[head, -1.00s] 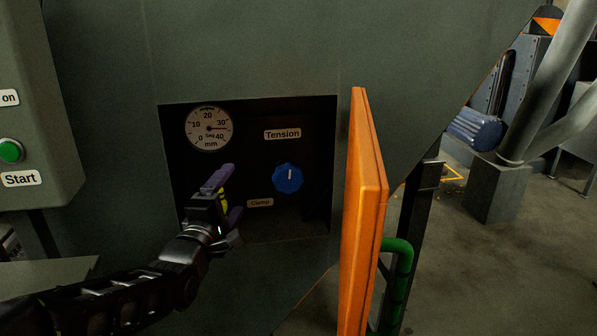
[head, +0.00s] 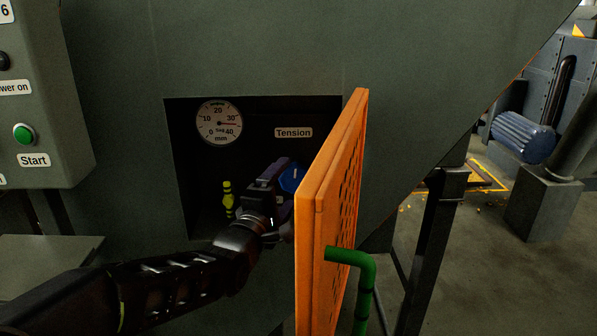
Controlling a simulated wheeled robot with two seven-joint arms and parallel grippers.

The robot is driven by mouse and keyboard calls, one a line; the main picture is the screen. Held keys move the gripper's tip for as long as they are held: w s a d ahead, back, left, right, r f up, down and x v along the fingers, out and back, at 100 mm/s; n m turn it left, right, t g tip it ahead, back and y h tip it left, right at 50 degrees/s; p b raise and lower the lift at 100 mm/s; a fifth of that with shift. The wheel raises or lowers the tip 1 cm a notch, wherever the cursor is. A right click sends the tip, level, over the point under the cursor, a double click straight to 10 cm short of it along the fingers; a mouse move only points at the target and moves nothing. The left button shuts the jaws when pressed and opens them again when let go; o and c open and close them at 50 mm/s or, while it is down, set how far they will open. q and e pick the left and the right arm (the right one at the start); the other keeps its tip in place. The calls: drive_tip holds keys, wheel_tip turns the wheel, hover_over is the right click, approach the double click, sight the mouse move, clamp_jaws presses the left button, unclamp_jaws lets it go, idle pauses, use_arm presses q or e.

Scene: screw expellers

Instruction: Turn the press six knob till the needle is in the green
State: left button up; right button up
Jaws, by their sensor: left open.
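The blue knob (head: 290,180) sits in the dark recess under the Tension label (head: 293,132). It is mostly hidden behind my left gripper (head: 281,191). That gripper is open, with its fingers at the knob; I cannot tell whether they touch it. The round white gauge (head: 219,121) is at the recess's upper left. Its thin needle points right, between the 30 and 40 marks. The green zone is too small to make out. My right gripper is out of view.
The orange door (head: 307,250) stands open close to the right of my gripper. A yellow-green fitting (head: 228,197) is inside the recess at left. A control box with a green Start button (head: 24,134) is at left.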

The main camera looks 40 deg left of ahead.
sight(296, 172)
use_arm(q)
drive_tip(key=x, duration=0.7)
drive_tip(key=shift+w+a, duration=0.1)
drive_tip(key=shift+w, duration=0.15)
drive_tip(key=shift+c, duration=0.3)
drive_tip(key=c, duration=1.3)
